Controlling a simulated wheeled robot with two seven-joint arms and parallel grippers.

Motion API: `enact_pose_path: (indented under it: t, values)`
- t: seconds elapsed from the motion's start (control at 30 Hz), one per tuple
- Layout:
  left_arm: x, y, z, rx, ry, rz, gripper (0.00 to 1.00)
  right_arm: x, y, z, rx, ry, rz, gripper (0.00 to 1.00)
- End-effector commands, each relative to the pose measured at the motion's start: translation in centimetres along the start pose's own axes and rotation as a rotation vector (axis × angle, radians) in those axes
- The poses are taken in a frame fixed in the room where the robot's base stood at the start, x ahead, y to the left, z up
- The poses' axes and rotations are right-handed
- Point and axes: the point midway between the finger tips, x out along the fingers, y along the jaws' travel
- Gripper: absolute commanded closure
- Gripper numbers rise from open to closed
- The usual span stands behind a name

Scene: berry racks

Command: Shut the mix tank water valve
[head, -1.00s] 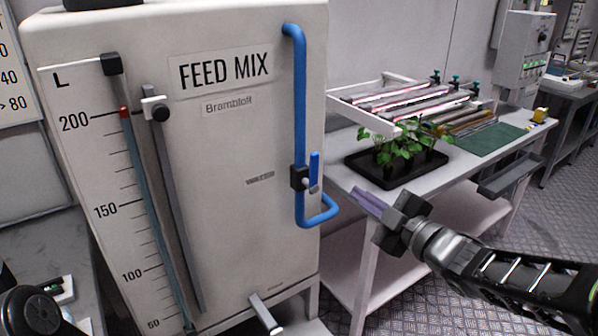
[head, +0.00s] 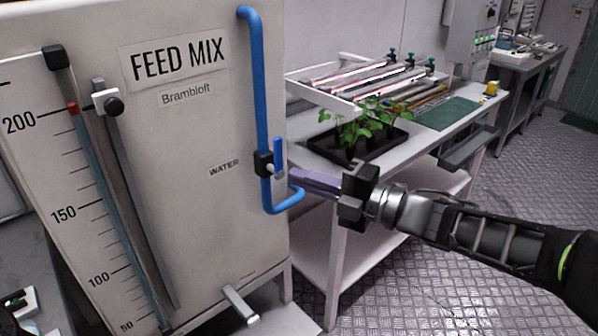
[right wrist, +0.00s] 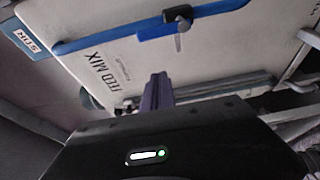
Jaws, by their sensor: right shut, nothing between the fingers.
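The feed mix tank (head: 200,140) is a pale box with a blue water pipe (head: 248,70) down its right side. The water valve's black body (head: 263,163) sits low on this pipe, right of the "WATER" label. Its blue lever (head: 279,153) stands upright, along the pipe. In the right wrist view the lever (right wrist: 155,31) also lies along the pipe, near the black valve body (right wrist: 178,14). My right gripper (head: 293,177) is shut and empty, its purple fingers pointing left, close to the lever's lower right. Contact cannot be told. My left gripper is out of view.
A white bench (head: 310,172) stands behind my right gripper, with potted plants (head: 360,124) in a black tray (head: 393,141). The tank's level scale (head: 70,190) and slider (head: 107,103) are at left. A spout (head: 240,303) sticks out low on the tank.

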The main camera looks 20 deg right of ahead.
Motion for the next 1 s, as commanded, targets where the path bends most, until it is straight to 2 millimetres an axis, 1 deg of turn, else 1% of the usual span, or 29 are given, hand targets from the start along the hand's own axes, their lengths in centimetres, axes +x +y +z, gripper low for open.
enact_pose_path:
  t: [0.17,0.4,0.5,0.53,0.6,0.7,0.83,1.0]
  values:
    - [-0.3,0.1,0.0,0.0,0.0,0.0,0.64,2.6,0.0,-0.1,0.002,0.004,-0.001,1.0]
    - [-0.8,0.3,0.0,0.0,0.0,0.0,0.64,7.5,0.0,-0.1,0.003,0.004,-0.002,1.0]
    - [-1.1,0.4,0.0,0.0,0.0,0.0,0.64,9.2,0.1,0.1,0.002,0.001,-0.002,1.0]
    - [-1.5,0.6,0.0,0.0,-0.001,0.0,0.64,8.7,0.2,1.0,0.002,-0.004,-0.002,1.0]
    - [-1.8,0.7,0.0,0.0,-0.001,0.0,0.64,8.2,0.2,2.0,0.001,-0.004,-0.003,1.0]
    - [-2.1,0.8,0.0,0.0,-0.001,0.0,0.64,7.9,0.1,3.0,0.002,-0.003,-0.002,1.0]
    - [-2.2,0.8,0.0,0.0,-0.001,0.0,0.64,7.6,0.0,3.7,0.001,-0.001,-0.001,1.0]
    - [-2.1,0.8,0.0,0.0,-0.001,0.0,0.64,7.5,-0.1,3.8,0.001,-0.001,-0.001,1.0]
